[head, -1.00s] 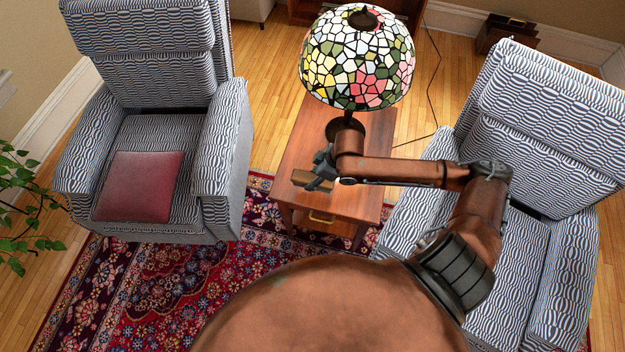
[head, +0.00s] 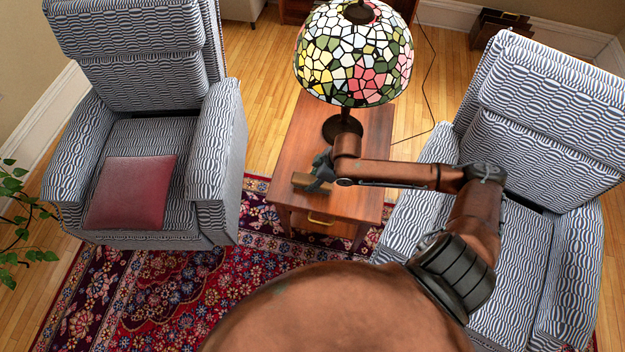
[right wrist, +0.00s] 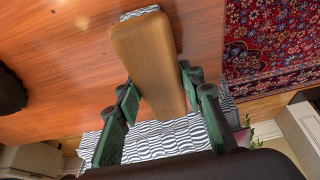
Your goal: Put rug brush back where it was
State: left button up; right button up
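The rug brush (head: 309,183) is a block with a brown wooden back, at the front left part of the wooden side table (head: 297,160). In the right wrist view the brush (right wrist: 148,60) lies lengthwise between the green-grey fingers of my right gripper (right wrist: 158,88). Both fingertips appear to press on its sides. In the head view my right gripper (head: 321,172) is at the brush, over the table. I cannot tell whether the brush touches the tabletop. Its bristles are not clearly seen. My left gripper is not in view.
A stained-glass lamp (head: 354,55) stands at the back of the table, close behind my right wrist. Striped armchairs stand left (head: 130,125) and right (head: 545,120), the left one with a red cushion (head: 130,193). A patterned rug (head: 185,290) covers the floor in front.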

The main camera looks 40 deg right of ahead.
aim_at(313, 179)
jog(key=o, duration=0.4)
jog(key=shift+o, duration=0.2)
jog(key=shift+r, duration=0.3)
jog(key=p+v, duration=0.2)
jog(key=v, duration=0.2)
jog(key=shift+d+r, duration=0.15)
jog(key=shift+r, duration=0.15)
jog(key=p+v, duration=0.2)
jog(key=v, duration=0.5)
jog(key=shift+s, duration=0.1)
